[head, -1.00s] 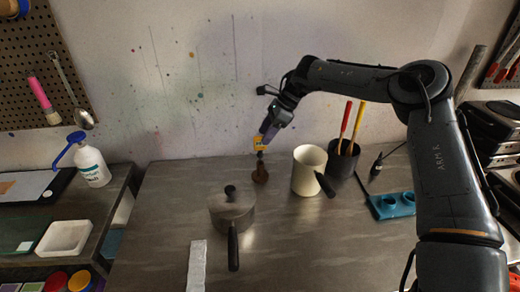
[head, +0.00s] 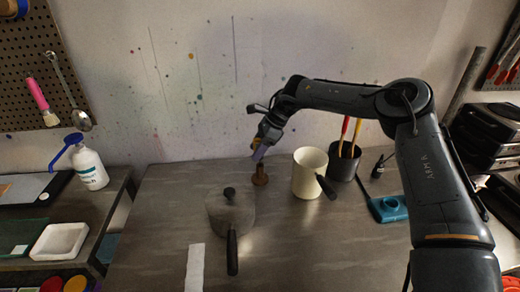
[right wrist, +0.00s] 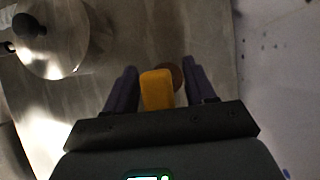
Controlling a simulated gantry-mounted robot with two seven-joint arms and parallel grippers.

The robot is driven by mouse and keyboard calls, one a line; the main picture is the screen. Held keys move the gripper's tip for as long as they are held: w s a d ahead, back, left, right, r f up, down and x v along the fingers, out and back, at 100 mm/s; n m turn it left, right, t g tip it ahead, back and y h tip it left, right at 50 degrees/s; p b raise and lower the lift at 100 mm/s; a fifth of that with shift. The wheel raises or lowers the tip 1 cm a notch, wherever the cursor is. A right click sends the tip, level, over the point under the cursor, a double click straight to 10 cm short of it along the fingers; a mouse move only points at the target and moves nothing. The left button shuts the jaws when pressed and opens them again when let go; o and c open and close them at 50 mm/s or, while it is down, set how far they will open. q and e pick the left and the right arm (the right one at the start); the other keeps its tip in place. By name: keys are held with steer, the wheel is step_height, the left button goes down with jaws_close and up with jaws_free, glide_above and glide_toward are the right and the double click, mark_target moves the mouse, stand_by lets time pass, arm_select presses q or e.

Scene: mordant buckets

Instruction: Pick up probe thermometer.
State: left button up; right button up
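The probe thermometer has a yellow head (head: 254,142), partly hidden by my right gripper in the head view. A small brown holder (head: 260,178) stands on the table just below it. My right gripper (head: 260,151) is around the head. In the right wrist view the yellow head (right wrist: 157,89) lies between the two purple fingers, close to the left one, with a gap to the right one. The fingers look open. The brown holder (right wrist: 176,76) shows partly behind the head. The thermometer's stem is hidden. My left gripper is not in view.
A cream jug (head: 306,174) and a dark pot (head: 343,162) with red and yellow handles stand right of the holder. A lidded saucepan (head: 232,213) stands left and nearer; it also shows in the wrist view (right wrist: 62,40). The wall (head: 200,100) is close behind.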

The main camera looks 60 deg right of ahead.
jaws_close()
